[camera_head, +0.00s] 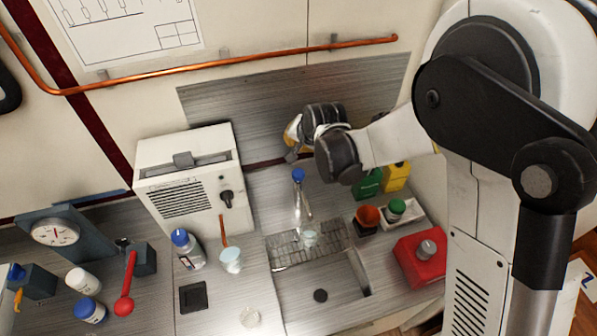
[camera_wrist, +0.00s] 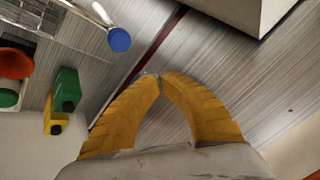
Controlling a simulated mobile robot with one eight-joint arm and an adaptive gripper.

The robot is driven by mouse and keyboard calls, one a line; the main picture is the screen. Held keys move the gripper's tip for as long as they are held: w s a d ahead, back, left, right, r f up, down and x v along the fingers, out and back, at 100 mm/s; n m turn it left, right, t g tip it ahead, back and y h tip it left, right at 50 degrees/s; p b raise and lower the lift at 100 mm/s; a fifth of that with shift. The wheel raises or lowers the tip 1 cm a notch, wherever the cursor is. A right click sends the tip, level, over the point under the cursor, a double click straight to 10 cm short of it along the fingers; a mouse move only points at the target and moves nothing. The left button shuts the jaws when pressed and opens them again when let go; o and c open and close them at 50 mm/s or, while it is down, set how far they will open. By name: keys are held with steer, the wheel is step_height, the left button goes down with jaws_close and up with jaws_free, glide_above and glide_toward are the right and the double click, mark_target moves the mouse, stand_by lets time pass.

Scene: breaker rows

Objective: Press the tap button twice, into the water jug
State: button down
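The tap (camera_head: 304,206) stands behind the sink, with a round blue button (camera_head: 298,174) on top. In the wrist view the blue button (camera_wrist: 119,40) shows above and left of my fingertips, apart from them. A small clear vessel (camera_head: 309,238), seemingly the water jug, stands on the wire rack below the spout; its contents are hard to tell. My gripper (camera_head: 291,155) is above and behind the tap, near the metal back wall. In the wrist view my gripper's yellow fingertips (camera_wrist: 158,76) meet, with nothing between them.
A white box-shaped appliance (camera_head: 186,180) stands left of the tap.

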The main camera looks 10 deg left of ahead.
mark_target(296, 171)
step_height(296, 171, down, 8)
steer(key=b, duration=0.5)
steer(key=shift+f+b, duration=0.35)
steer(key=shift+b, duration=0.15)
steer(key=shift+f, duration=0.15)
stand_by(0.9)
steer(key=shift+f+b, duration=0.3)
steer(key=shift+b, duration=0.3)
steer(key=shift+f+b, duration=0.9)
stand_by(0.7)
steer(key=shift+r, duration=0.15)
steer(key=shift+r+p, duration=0.75)
steer(key=shift+r, duration=0.45)
